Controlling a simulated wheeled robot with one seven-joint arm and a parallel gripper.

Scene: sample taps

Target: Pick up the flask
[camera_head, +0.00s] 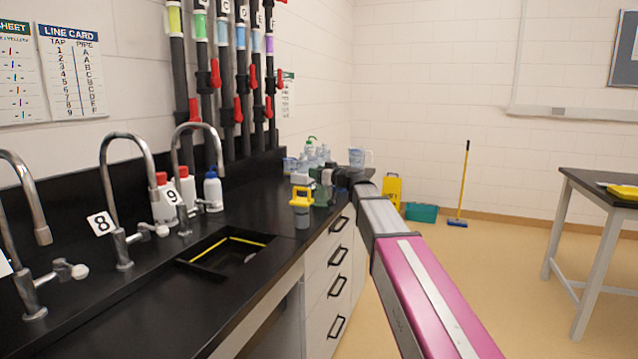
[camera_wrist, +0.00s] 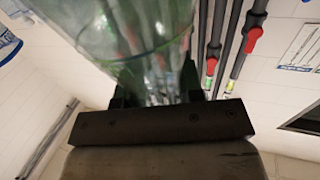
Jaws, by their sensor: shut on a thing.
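In the wrist view a clear, green-tinted flask (camera_wrist: 115,45) fills the upper middle, close to the camera. My gripper (camera_wrist: 155,92) is shut on it, with a dark finger on each side of the glass. In the head view my gripper (camera_head: 328,178) is at the end of my arm, over the far end of the black counter. A dark green shape there, probably the flask (camera_head: 321,195), is partly hidden by my gripper. I cannot tell whether its base touches the counter.
A yellow-topped grey object (camera_head: 302,216) stands just left of my gripper. Several clear bottles (camera_head: 312,155) and a beaker (camera_head: 357,158) stand behind. The sink (camera_head: 225,252), taps (camera_head: 128,190) and capped bottles (camera_head: 213,192) are to the left. Pipes with red valves (camera_head: 215,73) rise behind the counter.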

